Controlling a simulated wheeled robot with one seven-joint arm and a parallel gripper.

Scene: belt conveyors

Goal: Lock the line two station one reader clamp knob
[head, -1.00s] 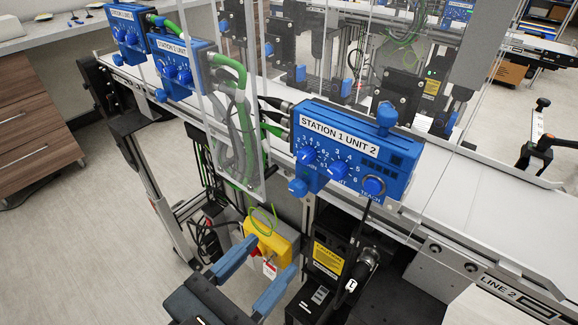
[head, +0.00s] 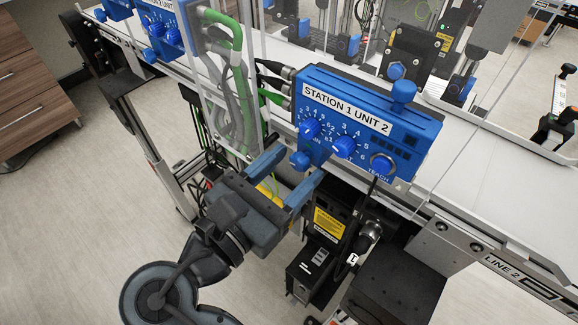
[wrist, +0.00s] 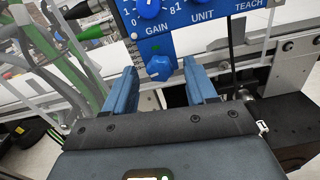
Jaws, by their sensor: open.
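The blue reader unit labelled STATION 1 UNIT 2 (head: 350,128) is mounted at the edge of the line 2 conveyor. A small round blue knob (head: 300,161) sits at its lower left corner, below the GAIN dial; it also shows in the wrist view (wrist: 159,68). My gripper (head: 299,164) is open and empty. Its two blue fingers point at the lower left knob, one tip on each side of it in the picture. I cannot tell whether the tips reach past its face.
GAIN (head: 309,129) and UNIT (head: 344,147) dials and a TEACH button (head: 382,165) are close by on the face. A clear guard with green and grey cables (head: 228,80) stands left. A black box with a yellow label (head: 327,224) is below.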

